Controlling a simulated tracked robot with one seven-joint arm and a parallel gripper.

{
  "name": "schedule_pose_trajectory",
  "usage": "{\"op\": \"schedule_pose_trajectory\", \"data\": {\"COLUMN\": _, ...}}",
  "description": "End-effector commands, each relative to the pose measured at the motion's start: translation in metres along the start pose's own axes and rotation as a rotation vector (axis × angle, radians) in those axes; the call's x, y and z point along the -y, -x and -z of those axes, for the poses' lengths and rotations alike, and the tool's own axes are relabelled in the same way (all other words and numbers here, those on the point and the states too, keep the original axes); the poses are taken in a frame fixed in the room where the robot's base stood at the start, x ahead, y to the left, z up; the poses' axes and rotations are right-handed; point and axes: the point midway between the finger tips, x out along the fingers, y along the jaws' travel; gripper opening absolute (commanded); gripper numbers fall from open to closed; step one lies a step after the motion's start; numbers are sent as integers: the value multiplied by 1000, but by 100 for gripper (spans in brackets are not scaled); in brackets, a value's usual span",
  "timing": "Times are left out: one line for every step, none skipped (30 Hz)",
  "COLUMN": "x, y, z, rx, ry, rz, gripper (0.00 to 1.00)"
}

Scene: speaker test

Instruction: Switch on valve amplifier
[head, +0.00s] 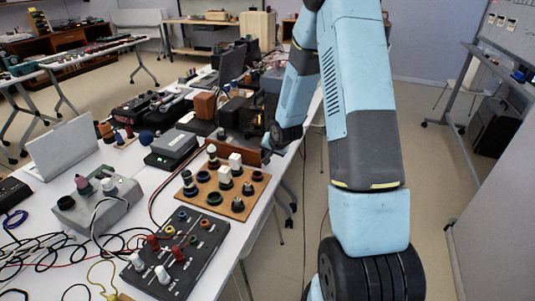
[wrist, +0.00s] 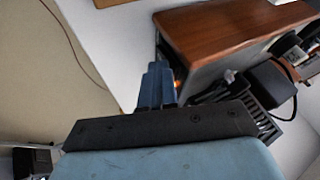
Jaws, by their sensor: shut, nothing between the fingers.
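The valve amplifier (head: 236,147) stands on the white table by its right edge, its reddish-brown wooden panel facing the board of knobs. An orange glow shows above it in the head view. In the wrist view its wooden casing (wrist: 235,32) fills the upper right, with a small orange light low at its near left corner. My gripper (head: 268,153) is at the amplifier's right end. In the wrist view the blue fingers of my gripper (wrist: 158,70) are together and empty, close beside that corner; I cannot tell whether they touch it. The switch is not clearly visible.
A wooden board with knobs (head: 262,187) and a black panel with knobs and plugs (head: 207,235) lie nearer on the table. A dark box (head: 174,143) stands left of the amplifier. Loose cables cover the table's front left.

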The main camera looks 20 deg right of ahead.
Motion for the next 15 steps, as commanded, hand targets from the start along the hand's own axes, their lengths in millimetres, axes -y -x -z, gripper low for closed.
{"op": "schedule_pose_trajectory", "data": {"x": 1, "y": 1, "z": 0, "rx": 0, "ry": 0, "rz": 1, "gripper": 0}}
{"op": "schedule_pose_trajectory", "data": {"x": 1, "y": 2, "z": 1, "rx": 0, "ry": 0, "rz": 1, "gripper": 0}}
{"op": "schedule_pose_trajectory", "data": {"x": 2, "y": 3, "z": 2, "rx": 0, "ry": 0, "rz": 1, "gripper": 0}}
{"op": "schedule_pose_trajectory", "data": {"x": 2, "y": 4, "z": 2, "rx": -1, "ry": 0, "rz": 1, "gripper": 0}}
{"op": "schedule_pose_trajectory", "data": {"x": 2, "y": 4, "z": 3, "rx": -1, "ry": 0, "rz": 1, "gripper": 0}}
{"op": "schedule_pose_trajectory", "data": {"x": 3, "y": 6, "z": 4, "rx": -1, "ry": 0, "rz": 2, "gripper": 0}}
{"op": "schedule_pose_trajectory", "data": {"x": 4, "y": 7, "z": 4, "rx": -2, "ry": 0, "rz": 2, "gripper": 0}}
{"op": "schedule_pose_trajectory", "data": {"x": 4, "y": 8, "z": 5, "rx": -2, "ry": 0, "rz": 2, "gripper": 0}}
{"op": "schedule_pose_trajectory", "data": {"x": 5, "y": 9, "z": 6, "rx": -2, "ry": 0, "rz": 2, "gripper": 0}}
{"op": "schedule_pose_trajectory", "data": {"x": 5, "y": 10, "z": 6, "rx": -2, "ry": 0, "rz": 2, "gripper": 0}}
{"op": "schedule_pose_trajectory", "data": {"x": 5, "y": 11, "z": 7, "rx": -2, "ry": -1, "rz": 1, "gripper": 0}}
{"op": "schedule_pose_trajectory", "data": {"x": 5, "y": 12, "z": 7, "rx": -2, "ry": -1, "rz": 1, "gripper": 0}}
{"op": "schedule_pose_trajectory", "data": {"x": 6, "y": 12, "z": 7, "rx": -2, "ry": -1, "rz": 1, "gripper": 0}}
{"op": "schedule_pose_trajectory", "data": {"x": 6, "y": 13, "z": 8, "rx": -1, "ry": -1, "rz": 0, "gripper": 0}}
{"op": "schedule_pose_trajectory", "data": {"x": 6, "y": 13, "z": 8, "rx": -1, "ry": -1, "rz": 0, "gripper": 0}}
